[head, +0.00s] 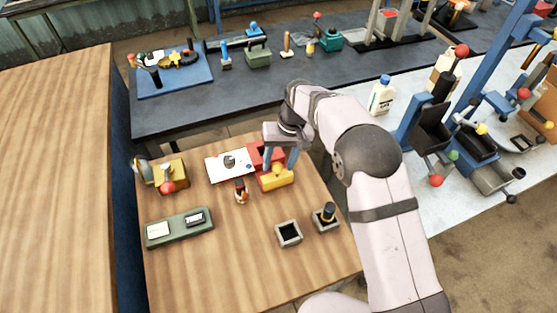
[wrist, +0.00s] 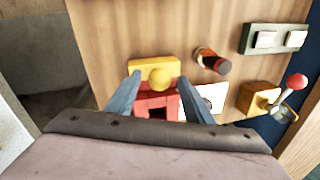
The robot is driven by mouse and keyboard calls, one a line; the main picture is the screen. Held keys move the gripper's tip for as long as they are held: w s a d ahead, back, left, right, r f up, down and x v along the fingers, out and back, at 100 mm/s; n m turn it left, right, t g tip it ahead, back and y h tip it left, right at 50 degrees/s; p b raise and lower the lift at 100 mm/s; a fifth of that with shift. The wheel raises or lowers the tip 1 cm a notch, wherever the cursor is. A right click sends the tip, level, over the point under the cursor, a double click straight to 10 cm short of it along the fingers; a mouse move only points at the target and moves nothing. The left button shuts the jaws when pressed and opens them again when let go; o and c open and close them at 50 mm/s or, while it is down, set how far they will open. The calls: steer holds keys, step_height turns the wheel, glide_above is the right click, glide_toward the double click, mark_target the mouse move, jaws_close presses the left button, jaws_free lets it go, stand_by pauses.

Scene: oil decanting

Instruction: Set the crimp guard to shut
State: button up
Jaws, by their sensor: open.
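A yellow block with a round yellow knob (wrist: 160,78), which looks like the crimp guard (head: 275,182), lies at the near side of a red housing (wrist: 168,101) on the wooden table. The red housing also shows in the head view (head: 256,154), partly hidden by my gripper. My gripper (wrist: 160,75) is open above the guard, with one blue-grey finger on each side of the knob. I cannot tell whether either finger touches it. In the head view my gripper (head: 280,167) reaches down over the red and yellow parts. A dark opening shows in the red housing.
A white plate (head: 222,171) adjoins the red housing.

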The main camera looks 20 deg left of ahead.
steer(key=shift+f, duration=0.3)
jaws_close()
steer(key=w+a, duration=0.3)
steer(key=shift+a+r, duration=0.1)
steer(key=shift+r, duration=0.1)
steer(key=shift+w, duration=0.1)
stand_by(0.4)
steer(key=shift+c, duration=0.8)
jaws_free()
steer(key=shift+a, duration=0.1)
steer(key=shift+o, duration=0.8)
steer(key=shift+f, duration=0.1)
